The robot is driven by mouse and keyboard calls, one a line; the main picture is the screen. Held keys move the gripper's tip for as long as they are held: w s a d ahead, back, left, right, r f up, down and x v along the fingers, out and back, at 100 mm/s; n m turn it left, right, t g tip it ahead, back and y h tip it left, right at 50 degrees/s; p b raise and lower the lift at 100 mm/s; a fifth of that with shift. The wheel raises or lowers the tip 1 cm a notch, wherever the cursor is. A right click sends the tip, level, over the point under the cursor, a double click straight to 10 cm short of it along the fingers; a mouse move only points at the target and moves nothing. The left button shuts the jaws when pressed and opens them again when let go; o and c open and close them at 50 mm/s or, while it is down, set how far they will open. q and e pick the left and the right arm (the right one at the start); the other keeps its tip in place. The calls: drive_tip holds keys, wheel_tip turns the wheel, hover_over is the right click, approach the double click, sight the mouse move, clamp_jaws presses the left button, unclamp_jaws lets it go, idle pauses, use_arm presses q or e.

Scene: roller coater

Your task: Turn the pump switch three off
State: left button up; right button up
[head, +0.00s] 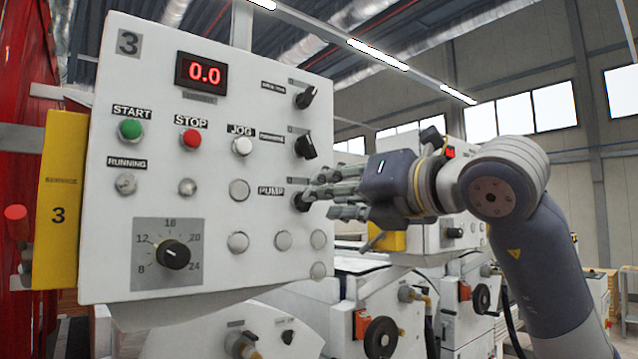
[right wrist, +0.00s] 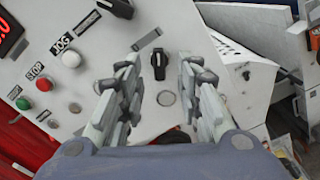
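The white control panel (head: 215,90) marked 3 fills the left of the head view. The black pump switch (head: 303,198) is a rotary knob beside the PUMP label (head: 270,190), low on the panel's right side. My right gripper (head: 326,193) is open at this knob, its fingertips close to the panel. In the right wrist view the knob (right wrist: 158,63) shows between the two spread fingers of the gripper (right wrist: 160,72), with a gap on each side. My left gripper is not in view.
Two similar black knobs, the upper (head: 305,97) and middle (head: 305,146), sit above the pump switch. Green start (head: 131,129), red stop (head: 191,139) and white jog (head: 242,146) buttons are to the left. A large dial (head: 173,254) is lower left. Machinery stands behind.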

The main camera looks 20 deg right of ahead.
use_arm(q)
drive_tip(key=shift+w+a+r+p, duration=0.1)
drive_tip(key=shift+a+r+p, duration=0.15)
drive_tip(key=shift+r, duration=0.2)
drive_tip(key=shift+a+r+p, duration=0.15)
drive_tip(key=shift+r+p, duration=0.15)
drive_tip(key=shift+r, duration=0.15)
use_arm(e)
drive_tip(key=x, duration=0.3)
drive_tip(key=shift+w+a, duration=0.15)
drive_tip(key=shift+w, duration=0.1)
clamp_jaws()
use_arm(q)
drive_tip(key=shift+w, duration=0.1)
